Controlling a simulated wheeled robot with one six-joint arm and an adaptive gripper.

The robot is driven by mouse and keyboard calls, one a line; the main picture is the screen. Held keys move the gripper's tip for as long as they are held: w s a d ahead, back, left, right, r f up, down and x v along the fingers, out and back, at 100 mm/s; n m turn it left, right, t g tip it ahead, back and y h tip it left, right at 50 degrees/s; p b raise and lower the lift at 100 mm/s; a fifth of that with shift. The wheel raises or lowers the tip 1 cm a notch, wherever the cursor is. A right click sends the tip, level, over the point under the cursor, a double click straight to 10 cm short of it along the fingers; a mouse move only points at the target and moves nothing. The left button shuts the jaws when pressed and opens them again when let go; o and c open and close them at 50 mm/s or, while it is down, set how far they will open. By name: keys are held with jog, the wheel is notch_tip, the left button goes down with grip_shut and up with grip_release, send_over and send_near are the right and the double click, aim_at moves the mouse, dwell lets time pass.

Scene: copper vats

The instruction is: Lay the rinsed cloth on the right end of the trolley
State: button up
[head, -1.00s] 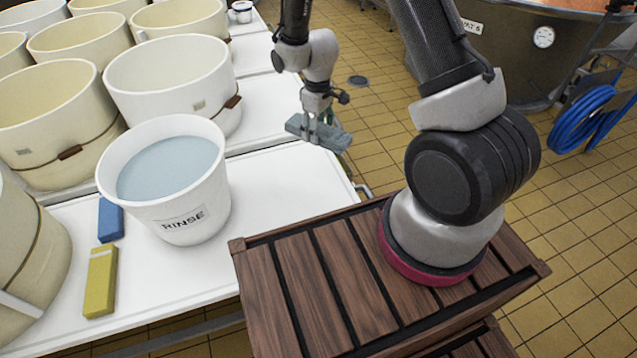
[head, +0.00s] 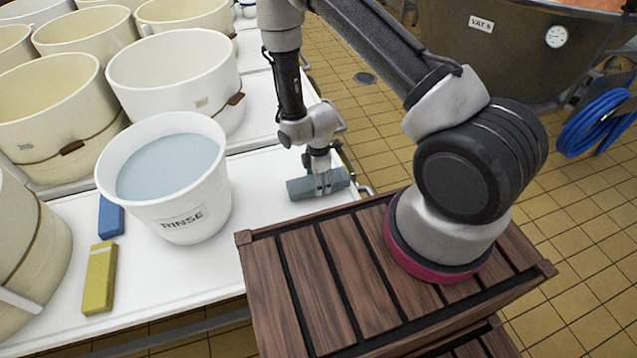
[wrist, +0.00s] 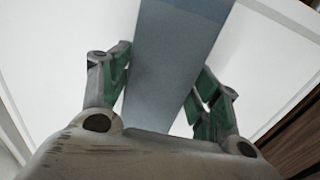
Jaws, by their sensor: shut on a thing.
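The cloth (head: 302,188) is a grey-blue folded strip. My gripper (head: 322,184) is shut on it, over the right end of the white trolley (head: 262,215). In the wrist view the cloth (wrist: 172,70) runs between my two fingers (wrist: 160,92), with the white trolley top (wrist: 70,30) behind it. The cloth looks low over the trolley top; I cannot tell whether it touches it. The white rinse bucket (head: 205,195), holding bluish water, stands to the left of the cloth.
A blue block (head: 110,216) and a yellow block (head: 99,278) lie left of the bucket. Several cream moulds (head: 60,110) fill the trolley's left and back. The slatted wooden top (head: 335,280) is in front. A copper vat (head: 500,55) stands at the back right.

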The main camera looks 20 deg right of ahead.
jog(key=shift+f, duration=0.65)
jog(key=o, duration=1.2)
jog(key=shift+f, duration=0.1)
jog(key=shift+c, duration=0.2)
